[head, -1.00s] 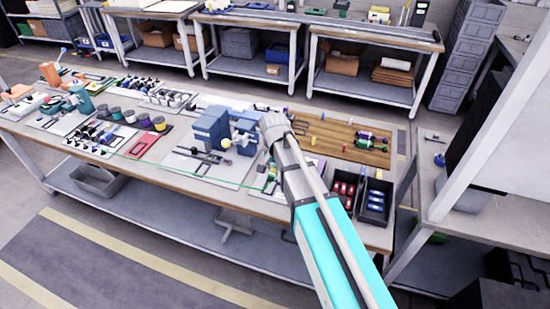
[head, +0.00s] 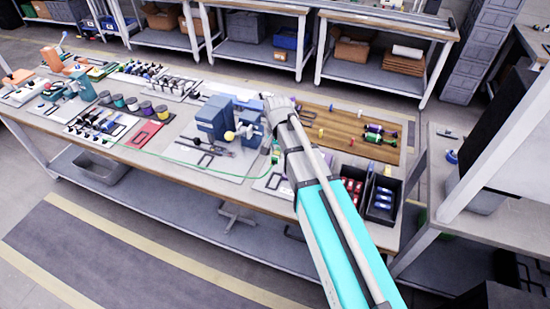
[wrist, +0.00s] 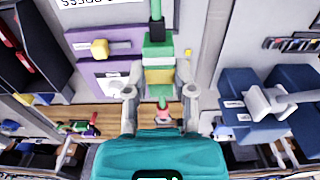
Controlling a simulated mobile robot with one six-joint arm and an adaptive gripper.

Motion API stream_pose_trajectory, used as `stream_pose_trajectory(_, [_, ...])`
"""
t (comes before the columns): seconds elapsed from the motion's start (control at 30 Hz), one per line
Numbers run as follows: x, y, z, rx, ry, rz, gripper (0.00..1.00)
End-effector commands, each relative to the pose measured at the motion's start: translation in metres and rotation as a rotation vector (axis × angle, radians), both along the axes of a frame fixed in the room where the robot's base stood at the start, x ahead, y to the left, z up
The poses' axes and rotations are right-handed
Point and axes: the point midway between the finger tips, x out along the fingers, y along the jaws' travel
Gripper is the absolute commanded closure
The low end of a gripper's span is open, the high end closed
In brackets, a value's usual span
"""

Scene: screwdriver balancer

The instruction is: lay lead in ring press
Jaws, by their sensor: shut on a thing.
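My gripper (wrist: 160,92) is shut on the green end piece of the lead (wrist: 158,50), which has a yellowish band and a black top. In the head view the lead's green end (head: 275,157) shows just left of my forearm, above the bench. A thin green line (head: 200,173) runs from it leftward across the bench. The blue press (head: 213,118) with a yellow ball stands left of my gripper, apart from it. It also shows at the right of the wrist view (wrist: 235,88). My arm partly hides the gripper in the head view.
A wooden board (head: 345,130) with small coloured parts lies right of the press. Dark bins (head: 384,195) with red and blue parts stand at the right front. Spools (head: 146,108) and small tools crowd the left. A purple panel (wrist: 102,60) shows in the wrist view.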

Motion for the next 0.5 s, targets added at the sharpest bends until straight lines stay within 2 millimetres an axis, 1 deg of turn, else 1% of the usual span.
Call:
stream_pose_trajectory(0.13, [0.001, -0.004, -0.001, 0.000, 0.000, -0.007, 1.00])
stream_pose_trajectory(0.23, [0.002, -0.005, -0.005, 0.000, 0.000, -0.009, 1.00])
stream_pose_trajectory(0.5, [0.004, 0.002, -0.031, 0.000, -0.001, -0.011, 1.00])
